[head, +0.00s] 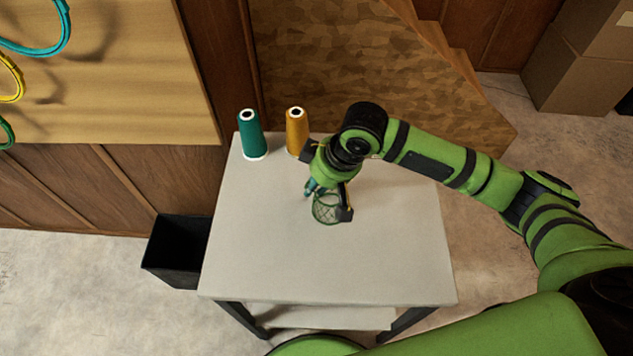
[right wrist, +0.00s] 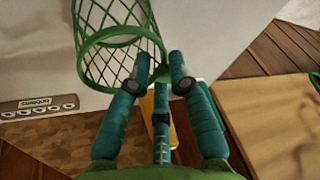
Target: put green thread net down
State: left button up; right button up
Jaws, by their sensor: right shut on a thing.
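The green thread net (head: 326,209) is a small open-mesh basket with a green rim, over the middle of the pale table (head: 290,265). My right gripper (head: 325,190) comes down onto it from above and is shut on its rim. In the right wrist view the net (right wrist: 112,42) hangs between and beyond the teal-wrapped fingers (right wrist: 160,66), with its rim between the fingertips. I cannot tell whether the net touches the tabletop. My left gripper is not in view.
A teal thread cone (head: 250,134) and an orange one (head: 297,131) stand at the table's back edge. A black bin (head: 176,250) is left of the table. The front and left tabletop are clear. Coloured loops (head: 38,38) hang on the wall panel.

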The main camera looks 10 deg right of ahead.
jog(key=o, duration=0.8)
jog(key=v, duration=1.2)
